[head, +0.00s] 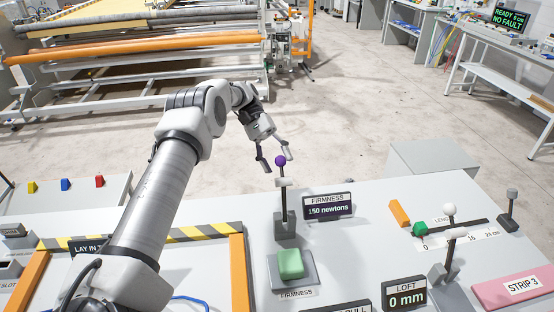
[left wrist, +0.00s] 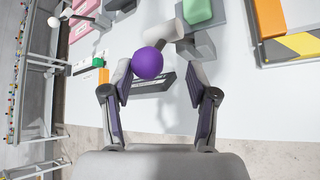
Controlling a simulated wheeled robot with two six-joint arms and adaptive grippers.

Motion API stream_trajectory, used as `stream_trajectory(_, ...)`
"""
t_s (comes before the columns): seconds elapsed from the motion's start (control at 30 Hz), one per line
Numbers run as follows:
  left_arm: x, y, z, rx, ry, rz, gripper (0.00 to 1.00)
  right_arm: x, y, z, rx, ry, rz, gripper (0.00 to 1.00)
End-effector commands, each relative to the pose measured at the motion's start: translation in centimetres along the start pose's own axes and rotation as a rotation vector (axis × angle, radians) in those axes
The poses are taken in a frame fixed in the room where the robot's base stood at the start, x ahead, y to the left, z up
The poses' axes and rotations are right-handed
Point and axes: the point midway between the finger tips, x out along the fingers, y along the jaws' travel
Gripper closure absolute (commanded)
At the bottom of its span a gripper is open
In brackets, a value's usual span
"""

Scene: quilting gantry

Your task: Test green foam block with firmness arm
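The green foam block (head: 291,262) lies on a grey pad (head: 309,272) labelled FIRMNESS; it also shows at the top of the left wrist view (left wrist: 198,10). Behind it stands the firmness arm (head: 284,210), an upright dark lever on a grey base with a light cylinder near its top and a purple ball knob (head: 280,160). My left gripper (head: 274,161) is open at the knob. In the left wrist view the purple knob (left wrist: 147,63) appears between the spread fingertips, close to one of them; I cannot tell whether they touch. My right gripper is not in view.
The firmness display (head: 327,206) reads 150 newtons. The loft display (head: 405,294) reads 0 mm, with a white-knobbed lever (head: 447,262) beside it. An orange frame (head: 240,275) stands left.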

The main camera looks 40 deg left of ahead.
Motion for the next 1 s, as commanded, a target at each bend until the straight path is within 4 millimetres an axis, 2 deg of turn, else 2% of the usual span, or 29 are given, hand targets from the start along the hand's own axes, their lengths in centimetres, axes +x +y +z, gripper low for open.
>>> stream_trajectory(0.37, -0.5, 0.7, 0.6, 0.004, 0.001, 0.001, 0.43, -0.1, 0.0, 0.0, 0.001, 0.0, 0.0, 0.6)
stream_trajectory(0.7, -4.5, 4.8, 5.1, 0.004, 0.003, 0.0, 0.43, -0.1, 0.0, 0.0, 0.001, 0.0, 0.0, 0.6)
stream_trajectory(0.83, -5.3, 5.7, 6.1, 0.002, 0.004, 0.001, 0.43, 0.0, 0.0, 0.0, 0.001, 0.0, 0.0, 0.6)
stream_trajectory(1.0, -5.5, 5.8, 6.3, 0.0, 0.003, 0.001, 0.43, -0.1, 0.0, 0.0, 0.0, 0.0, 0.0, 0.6)
